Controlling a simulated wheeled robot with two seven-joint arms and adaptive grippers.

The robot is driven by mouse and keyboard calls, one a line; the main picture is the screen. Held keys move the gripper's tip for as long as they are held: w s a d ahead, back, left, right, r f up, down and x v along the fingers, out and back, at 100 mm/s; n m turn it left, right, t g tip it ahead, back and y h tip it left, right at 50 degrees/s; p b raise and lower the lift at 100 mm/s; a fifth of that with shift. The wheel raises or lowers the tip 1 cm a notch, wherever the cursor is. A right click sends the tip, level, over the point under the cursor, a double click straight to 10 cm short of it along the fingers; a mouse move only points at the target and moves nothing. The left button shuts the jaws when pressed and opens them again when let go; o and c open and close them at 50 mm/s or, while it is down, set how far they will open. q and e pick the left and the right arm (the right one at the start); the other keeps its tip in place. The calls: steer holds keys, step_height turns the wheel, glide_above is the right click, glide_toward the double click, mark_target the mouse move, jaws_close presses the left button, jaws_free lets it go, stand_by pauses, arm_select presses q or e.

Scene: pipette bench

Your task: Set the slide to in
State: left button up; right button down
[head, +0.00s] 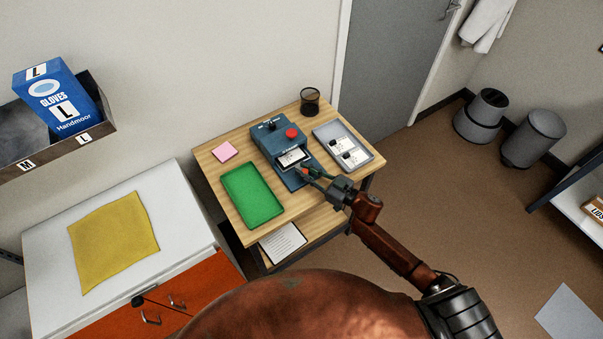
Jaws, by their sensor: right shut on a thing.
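A blue-grey device (268,133) stands on the wooden bench, with a red button and a dark knob on top. Its slide (294,179) sticks out at the front, towards me, below a small white label panel. My right gripper (303,173) reaches in from the lower right and is shut at the slide's front. The fingertips are small and partly cover the part they grip. My left gripper is not in view.
A green tray (252,195) lies left of the device, with a pink note pad (224,151) behind it. A grey tray (325,133) with white-labelled items is at the right. A black mesh cup (310,101) stands at the back.

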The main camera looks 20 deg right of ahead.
steer(key=c, duration=2.2)
jaws_free()
steer(key=o, duration=0.4)
steer(key=shift+c, duration=0.2)
steer(key=shift+s+d, duration=0.1)
steer(key=shift+d, duration=0.05)
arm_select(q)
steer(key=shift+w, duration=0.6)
arm_select(e)
steer(key=v, duration=1.1)
steer(key=shift+s+d, duration=0.2)
steer(key=shift+s, duration=0.05)
